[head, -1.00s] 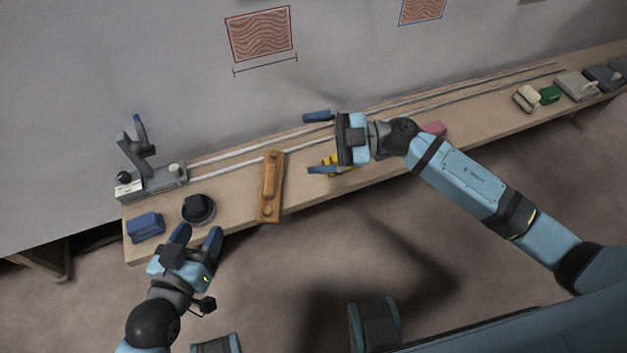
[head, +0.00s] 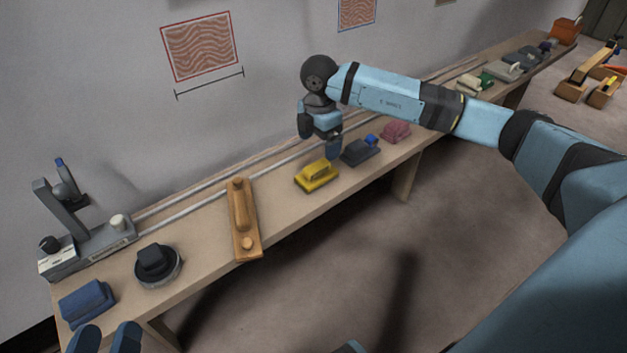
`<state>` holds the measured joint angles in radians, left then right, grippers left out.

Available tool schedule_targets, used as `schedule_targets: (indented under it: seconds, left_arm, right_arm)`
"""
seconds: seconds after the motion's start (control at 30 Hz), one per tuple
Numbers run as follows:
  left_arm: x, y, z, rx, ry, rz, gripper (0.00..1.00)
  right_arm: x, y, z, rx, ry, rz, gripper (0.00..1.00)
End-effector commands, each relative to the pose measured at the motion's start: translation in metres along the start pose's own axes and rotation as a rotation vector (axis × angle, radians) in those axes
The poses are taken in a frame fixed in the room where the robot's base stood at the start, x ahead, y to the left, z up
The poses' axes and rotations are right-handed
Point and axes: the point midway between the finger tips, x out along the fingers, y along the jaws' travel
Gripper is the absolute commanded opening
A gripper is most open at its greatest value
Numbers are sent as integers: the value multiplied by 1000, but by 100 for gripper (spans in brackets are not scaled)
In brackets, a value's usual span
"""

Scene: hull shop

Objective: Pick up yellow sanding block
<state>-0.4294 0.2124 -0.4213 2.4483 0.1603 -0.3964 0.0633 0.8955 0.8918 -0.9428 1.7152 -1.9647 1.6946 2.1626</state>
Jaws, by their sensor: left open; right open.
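The yellow sanding block (head: 317,178) lies on the wooden bench (head: 203,255), right of the long wooden plane, and is in full view. My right gripper (head: 322,148) is open, pointing down just behind and above the yellow block, with nothing between its fingers. I cannot tell its exact height over the bench. My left gripper (head: 104,338) shows only its fingertips at the bottom left edge, open and empty, in front of the blue block.
A wooden longboard sander (head: 243,220) lies left of the yellow block. A dark grey block (head: 358,153) sits close to its right, then a pink block (head: 396,131). A black round tool (head: 157,264) and a blue block (head: 87,302) are at the left. Metal rails run along the back.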

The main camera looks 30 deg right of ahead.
Motion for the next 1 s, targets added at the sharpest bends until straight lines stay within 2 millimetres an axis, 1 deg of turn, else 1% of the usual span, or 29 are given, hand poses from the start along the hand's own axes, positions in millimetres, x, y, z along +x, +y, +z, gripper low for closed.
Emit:
schedule_targets:
  seconds: [0.03, 0.1, 0.2, 0.37, 0.47, 0.57, 0.7, 0.8, 1.0]
  left_arm:
    - [0, -2, 9, 0, -16, 2, 57]
    - [0, -2, 15, -1, -38, 4, 57]
    - [0, -3, 21, -2, -61, 7, 57]
    - [0, -4, 25, -2, -79, 8, 57]
    - [0, -5, 32, -2, -97, 10, 57]
    - [1, -8, 43, 10, -121, 16, 57]
    - [5, -14, 41, 79, -87, 19, 57]
    - [6, -16, 38, 109, -70, 19, 57]
    - [6, -16, 36, 112, -68, 19, 57]
  right_arm:
    - [15, 0, 0, 0, 1, -1, 92]
    - [26, 0, 0, 0, 0, -1, 92]
    - [39, 0, 0, -1, 1, 0, 92]
    - [46, 0, -1, -2, 2, 0, 92]
    - [54, 0, -2, -2, 3, 0, 92]
    - [69, 1, -3, -2, 3, 1, 92]
    - [90, 1, -4, -2, 3, -1, 92]
    - [97, 2, -4, -2, 3, 1, 92]
    - [96, 2, -4, -2, 3, 2, 92]
